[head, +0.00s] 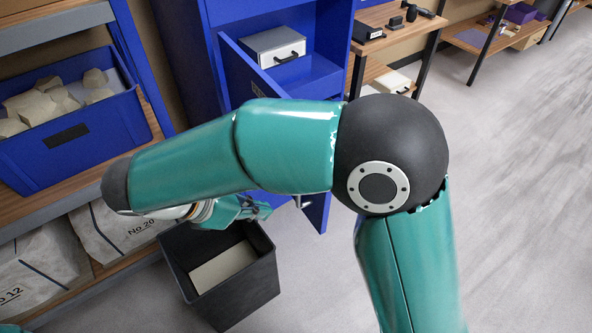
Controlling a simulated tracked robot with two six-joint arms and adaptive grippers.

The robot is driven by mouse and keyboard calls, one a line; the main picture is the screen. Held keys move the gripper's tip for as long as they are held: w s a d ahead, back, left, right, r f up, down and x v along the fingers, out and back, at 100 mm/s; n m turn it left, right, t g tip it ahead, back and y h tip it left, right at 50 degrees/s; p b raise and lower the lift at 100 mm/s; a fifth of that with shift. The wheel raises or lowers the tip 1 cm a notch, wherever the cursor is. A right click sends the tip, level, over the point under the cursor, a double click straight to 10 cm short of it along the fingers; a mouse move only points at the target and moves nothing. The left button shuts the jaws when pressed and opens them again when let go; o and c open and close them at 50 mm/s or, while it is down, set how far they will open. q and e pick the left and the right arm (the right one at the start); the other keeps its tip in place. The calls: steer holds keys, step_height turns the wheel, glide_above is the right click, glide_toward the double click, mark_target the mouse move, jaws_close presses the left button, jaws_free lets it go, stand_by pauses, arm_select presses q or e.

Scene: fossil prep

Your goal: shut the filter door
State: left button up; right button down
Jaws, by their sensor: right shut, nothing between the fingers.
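The filter door (240,72) is a blue panel on the blue cabinet. It stands open, swung out toward me, and its lower end shows below my right arm. A small light handle (301,201) seems to sit near that end. Inside the cabinet is a pale grey box (275,48) with a black handle. My right gripper (262,210) is shut and empty, left of the door's lower end and above a dark bin, with a gap to the door. My right arm hides the middle of the door. My left gripper is out of view.
The open dark bin (268,290) stands on the floor below my right gripper, holding a pale block. At left, a shelf carries a blue crate (75,140) of pale rocks, with wrapped bundles (120,228) below. The floor (520,200) at right is clear.

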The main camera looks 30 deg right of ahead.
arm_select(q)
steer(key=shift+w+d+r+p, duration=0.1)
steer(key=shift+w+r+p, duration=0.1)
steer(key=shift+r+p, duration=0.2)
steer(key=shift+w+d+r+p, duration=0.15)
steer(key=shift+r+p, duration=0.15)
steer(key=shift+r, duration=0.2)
arm_select(e)
steer(key=d+f, duration=0.4)
steer(key=d, duration=0.7)
steer(key=shift+d+f+h, duration=0.15)
steer(key=shift+h, duration=0.15)
